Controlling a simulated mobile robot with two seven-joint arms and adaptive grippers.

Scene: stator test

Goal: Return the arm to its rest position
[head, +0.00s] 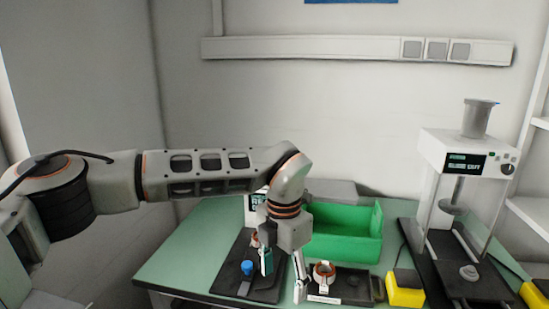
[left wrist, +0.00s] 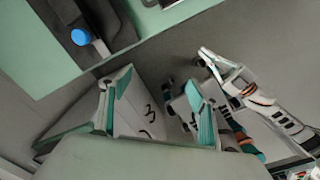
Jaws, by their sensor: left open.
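My left arm (head: 210,172) reaches in from the left, with its wrist bent down over the table. My left gripper (head: 283,277) is open and empty, pointing down in front of the green bin. One finger hangs by the black plate with the blue knob (head: 247,267), the other beside a stator-like ring (head: 323,270). The head view does not show clearly how high the fingers are. In the left wrist view the open left gripper (left wrist: 160,112) has nothing between its fingers, and the blue knob (left wrist: 81,37) is at upper left. My right gripper is not clearly seen.
The green table (head: 185,258) carries a green bin (head: 345,235), a black plate (head: 240,286) and a test stand (head: 465,155) at right. Yellow blocks (head: 405,290) stand near the stand.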

